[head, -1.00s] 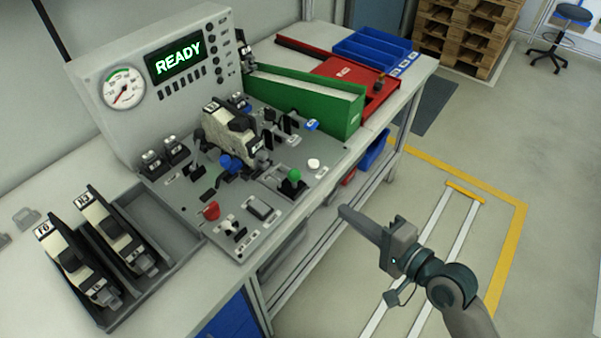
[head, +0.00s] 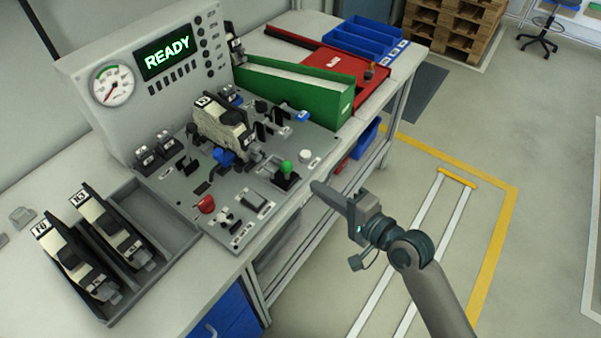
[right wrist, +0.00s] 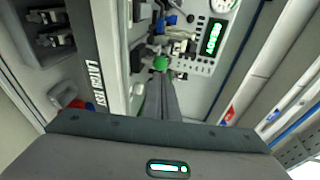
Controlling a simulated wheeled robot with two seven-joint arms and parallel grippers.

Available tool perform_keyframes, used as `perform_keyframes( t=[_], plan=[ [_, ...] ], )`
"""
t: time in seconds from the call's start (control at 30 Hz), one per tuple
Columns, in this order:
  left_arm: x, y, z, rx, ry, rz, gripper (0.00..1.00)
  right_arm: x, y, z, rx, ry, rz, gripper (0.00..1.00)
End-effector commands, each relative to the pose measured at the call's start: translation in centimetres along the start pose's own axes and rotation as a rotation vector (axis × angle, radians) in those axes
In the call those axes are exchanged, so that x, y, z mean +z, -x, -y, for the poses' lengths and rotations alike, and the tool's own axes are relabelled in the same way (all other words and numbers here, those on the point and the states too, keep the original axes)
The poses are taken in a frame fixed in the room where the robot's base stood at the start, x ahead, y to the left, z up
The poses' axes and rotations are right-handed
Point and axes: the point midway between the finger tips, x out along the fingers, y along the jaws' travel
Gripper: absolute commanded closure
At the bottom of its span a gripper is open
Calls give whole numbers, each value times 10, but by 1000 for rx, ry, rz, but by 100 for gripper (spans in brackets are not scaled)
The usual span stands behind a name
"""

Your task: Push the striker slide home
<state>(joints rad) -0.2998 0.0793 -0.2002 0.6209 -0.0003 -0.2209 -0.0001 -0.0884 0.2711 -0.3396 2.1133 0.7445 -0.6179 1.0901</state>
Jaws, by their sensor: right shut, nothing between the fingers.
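The test fixture plate (head: 215,200) lies on the bench with a cream and black latch unit (head: 222,128) mounted on it. A green knob on a dark base (head: 286,172) stands near its front right edge; I take this to be the striker slide's handle, but no label is readable. My right gripper (head: 318,188) is shut and empty, in front of the bench edge, a little right of the green knob and apart from it in the head view. In the right wrist view the closed fingers (right wrist: 161,85) point toward the green knob (right wrist: 160,63). My left gripper is out of view.
A panel reading READY (head: 167,58) with a gauge stands behind the plate. A grey tray (head: 180,237) with two latch units is at left. A green bin (head: 300,92), red tray (head: 372,95) and blue bins (head: 362,40) are at right. The aisle floor is clear.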

Motion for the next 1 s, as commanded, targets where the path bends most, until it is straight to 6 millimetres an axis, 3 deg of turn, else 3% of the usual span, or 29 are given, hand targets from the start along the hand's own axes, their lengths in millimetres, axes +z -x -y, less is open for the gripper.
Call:
perform_keyframes(
  t=[0.2,0.4,1.0],
  plan=[
    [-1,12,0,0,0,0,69,0,-40,3,0,-1,0,100],
    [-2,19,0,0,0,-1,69,0,-64,2,0,-1,0,100],
    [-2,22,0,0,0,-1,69,1,-77,1,-1,0,1,100]
  ],
)
